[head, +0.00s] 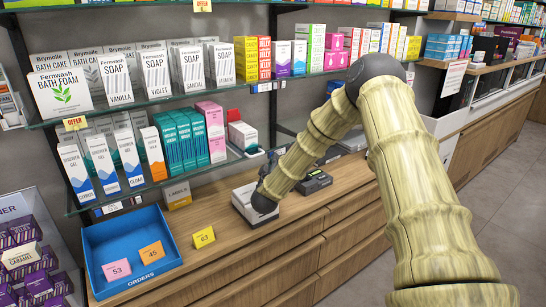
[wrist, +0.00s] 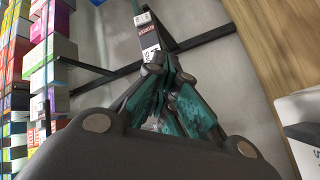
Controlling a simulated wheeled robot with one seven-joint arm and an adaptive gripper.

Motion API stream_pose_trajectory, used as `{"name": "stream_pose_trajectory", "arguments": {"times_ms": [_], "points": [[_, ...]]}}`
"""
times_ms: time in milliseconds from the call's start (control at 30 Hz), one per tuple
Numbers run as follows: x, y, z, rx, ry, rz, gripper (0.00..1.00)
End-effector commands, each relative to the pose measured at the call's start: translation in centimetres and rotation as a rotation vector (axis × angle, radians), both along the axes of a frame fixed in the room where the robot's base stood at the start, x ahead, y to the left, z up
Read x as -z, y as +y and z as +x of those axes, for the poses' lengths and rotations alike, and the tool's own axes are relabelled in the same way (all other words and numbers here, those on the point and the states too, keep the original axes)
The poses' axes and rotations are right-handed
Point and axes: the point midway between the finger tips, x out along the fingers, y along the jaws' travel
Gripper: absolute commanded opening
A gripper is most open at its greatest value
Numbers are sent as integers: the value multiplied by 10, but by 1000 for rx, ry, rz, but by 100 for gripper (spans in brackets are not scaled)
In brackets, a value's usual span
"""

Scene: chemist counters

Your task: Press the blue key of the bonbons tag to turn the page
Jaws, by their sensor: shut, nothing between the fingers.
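My gripper (wrist: 158,66) is shut and empty in the wrist view, its teal-padded fingers together. Just beyond its fingertips is a small tag (wrist: 149,38) with a dark and red band, at the end of a shelf edge. Its print is too small to read, so I cannot tell whether it is the bonbons tag. No blue key can be made out, and the fingertips cover the tag's near part. I cannot tell whether they touch it. In the head view my arm mostly hides the gripper, near the lower shelf's right end.
Boxed goods (wrist: 50,75) line the wrist view's left side. Dark shelf brackets (wrist: 85,68) cross behind the fingers. In the head view, a blue orders tray (head: 128,250) with cards, a card 63 (head: 204,237) and a card terminal (head: 315,181) are on the wooden counter (head: 235,258).

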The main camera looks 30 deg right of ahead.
Motion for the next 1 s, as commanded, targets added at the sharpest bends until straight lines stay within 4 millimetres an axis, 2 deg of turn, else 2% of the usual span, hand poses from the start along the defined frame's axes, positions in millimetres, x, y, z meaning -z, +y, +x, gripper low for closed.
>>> {"name": "stream_pose_trajectory", "arguments": {"times_ms": [500,867,1000], "points": [[-1,-1,-16,-1,0,0,0],[-1,-1,-18,0,0,0,0],[-1,-1,-26,-1,1,-2,0]]}}
